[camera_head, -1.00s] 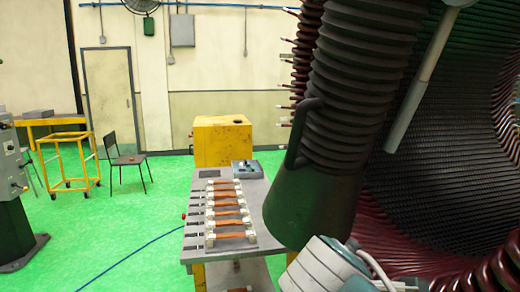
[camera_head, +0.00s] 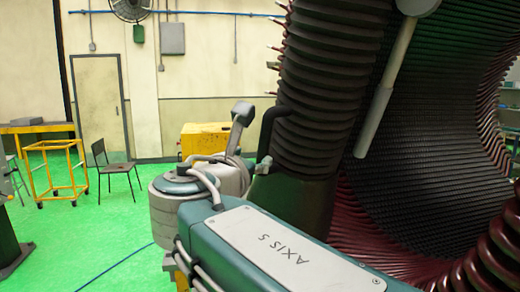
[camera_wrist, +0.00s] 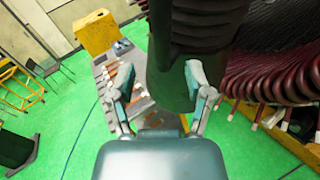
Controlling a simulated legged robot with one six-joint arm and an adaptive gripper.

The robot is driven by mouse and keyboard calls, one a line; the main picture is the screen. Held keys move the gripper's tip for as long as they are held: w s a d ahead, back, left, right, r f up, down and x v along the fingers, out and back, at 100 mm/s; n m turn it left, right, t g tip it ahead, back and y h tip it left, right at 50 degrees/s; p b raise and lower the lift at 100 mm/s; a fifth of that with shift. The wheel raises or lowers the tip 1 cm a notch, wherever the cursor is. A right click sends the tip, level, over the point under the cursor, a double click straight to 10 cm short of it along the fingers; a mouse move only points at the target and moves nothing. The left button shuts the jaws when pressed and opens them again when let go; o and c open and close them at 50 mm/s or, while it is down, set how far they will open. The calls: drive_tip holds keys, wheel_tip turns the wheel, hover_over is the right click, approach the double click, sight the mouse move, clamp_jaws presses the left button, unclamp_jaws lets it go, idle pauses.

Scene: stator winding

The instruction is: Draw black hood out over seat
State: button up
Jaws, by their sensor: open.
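The black hood (camera_head: 300,205) is a dark cone hanging at the lower end of a thick ribbed black hose (camera_head: 330,90), with a curved handle (camera_head: 270,128) on its left side. In the head view my arm covers part of the cone. In the wrist view the hood (camera_wrist: 172,85) fills the middle, between the tips of my gripper (camera_wrist: 157,82). The jaws are spread wide and hold nothing; I cannot tell whether they touch the hood. A dark chair (camera_head: 118,166) stands at the left on the green floor, its seat empty; I cannot tell if it is the task's seat.
The large stator (camera_head: 420,150) with dark red coil ends fills the right side. A yellow cabinet (camera_head: 205,138) and yellow cart (camera_head: 57,175) stand behind. Green floor is open at left.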

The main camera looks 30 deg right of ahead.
sight(261, 150)
drive_tip(key=x, duration=0.7)
drive_tip(key=shift+d+f, duration=0.1)
drive_tip(key=shift+d, duration=0.05)
clamp_jaws()
